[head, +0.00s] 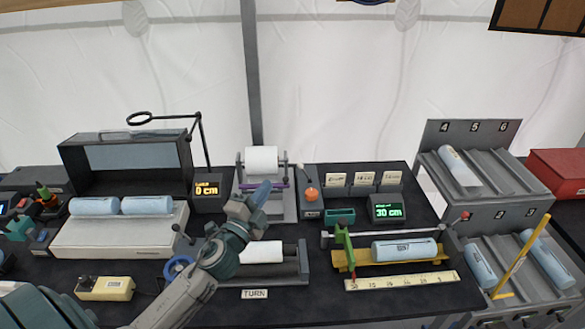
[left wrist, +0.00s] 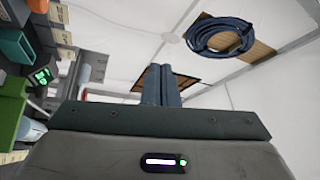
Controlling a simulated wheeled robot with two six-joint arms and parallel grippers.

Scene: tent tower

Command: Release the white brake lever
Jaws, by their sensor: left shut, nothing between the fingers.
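My left gripper (head: 263,188) is shut and empty, its blue fingers pointing up in front of the roll stand (head: 283,208). In the left wrist view its fingers (left wrist: 160,84) are pressed together. The stand carries a white roll (head: 262,159) and a purple bar; the gripper hides part of its lower left. My right gripper is not in view.
Below the gripper is a roller cradle with a white roll (head: 262,252) and a TURN label (head: 255,294). Displays read 0 cm (head: 206,190) and 30 cm (head: 388,211). A cutting bed with a blue roll (head: 404,249) is right; a numbered rack (head: 437,185) stands beyond.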

